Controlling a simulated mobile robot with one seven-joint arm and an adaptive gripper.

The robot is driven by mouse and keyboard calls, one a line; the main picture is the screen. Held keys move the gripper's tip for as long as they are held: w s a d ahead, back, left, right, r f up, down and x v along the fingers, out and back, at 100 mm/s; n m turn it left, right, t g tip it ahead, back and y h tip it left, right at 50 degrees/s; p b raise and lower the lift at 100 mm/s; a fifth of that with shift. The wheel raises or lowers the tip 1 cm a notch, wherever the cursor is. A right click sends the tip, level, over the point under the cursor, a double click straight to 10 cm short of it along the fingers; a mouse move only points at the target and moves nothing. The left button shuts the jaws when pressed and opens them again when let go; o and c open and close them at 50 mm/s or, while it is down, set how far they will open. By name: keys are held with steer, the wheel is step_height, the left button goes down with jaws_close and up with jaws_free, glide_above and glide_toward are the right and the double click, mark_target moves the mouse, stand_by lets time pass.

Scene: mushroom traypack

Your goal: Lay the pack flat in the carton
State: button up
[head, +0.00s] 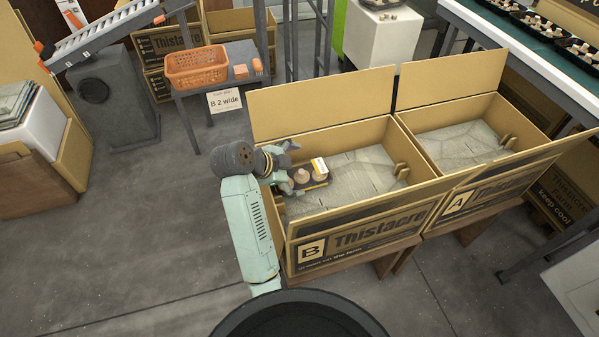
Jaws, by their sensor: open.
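The pack (318,184) is a small dark tray with pale brown mushrooms and a white and yellow label. It is inside the left carton, marked B (350,233), close to its left end. It looks about level, but I cannot tell whether its whole base touches the carton floor. My gripper (290,167) is at the pack's left side, reaching over the carton's left wall, with its jaws open. The jaws hide the pack's left part.
An empty carton marked A (478,193) stands to the right. Both cartons have raised back flaps. An orange basket (196,67) sits on a small table behind, above a "B 2 wide" sign (226,100). More packs lie on the green conveyor (500,25) at the upper right.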

steer(key=p+v, duration=0.2)
steer(key=v, duration=0.8)
steer(key=shift+r, duration=0.2)
steer(key=shift+d, duration=0.1)
